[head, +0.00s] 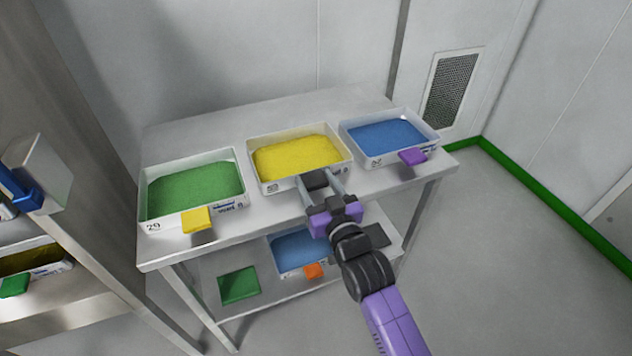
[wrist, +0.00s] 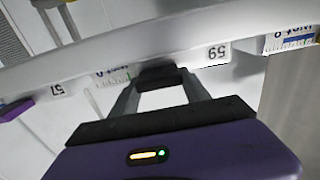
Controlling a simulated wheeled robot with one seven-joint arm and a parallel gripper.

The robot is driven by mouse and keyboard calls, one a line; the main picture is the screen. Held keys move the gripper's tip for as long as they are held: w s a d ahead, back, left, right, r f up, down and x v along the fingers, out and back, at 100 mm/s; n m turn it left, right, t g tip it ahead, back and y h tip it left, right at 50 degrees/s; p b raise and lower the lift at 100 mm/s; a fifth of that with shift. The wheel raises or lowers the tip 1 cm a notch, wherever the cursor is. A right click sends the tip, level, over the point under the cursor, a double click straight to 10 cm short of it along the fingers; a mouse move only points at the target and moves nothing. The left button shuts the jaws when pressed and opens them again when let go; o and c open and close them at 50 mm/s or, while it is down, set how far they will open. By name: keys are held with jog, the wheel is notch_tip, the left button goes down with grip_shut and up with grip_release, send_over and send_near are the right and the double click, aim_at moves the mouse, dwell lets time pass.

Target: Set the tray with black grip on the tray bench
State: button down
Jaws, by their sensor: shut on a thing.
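The tray with black grip (head: 343,172) is white, holds yellow material, and is at the middle of the tray bench (head: 320,108) top. It looks level, but whether its base touches the bench I cannot tell for sure. My gripper (head: 317,184) is shut on its black grip, at the tray's front side. In the wrist view the black grip (wrist: 160,76) sits between the two fingers, next to the white tray wall.
A tray of green material with yellow grip (head: 196,219) stands left on the bench, and a tray of blue material with purple grip (head: 412,157) right. A lower shelf holds a blue-filled tray with orange grip (head: 313,270). A rack (head: 85,292) stands at left. Floor at right is clear.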

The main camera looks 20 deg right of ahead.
jog(key=c, duration=0.7)
grip_release()
jog(key=shift+o, duration=1.3)
jog(key=shift+f, duration=0.1)
jog(key=s, duration=0.7)
jog(key=shift+s, duration=0.4)
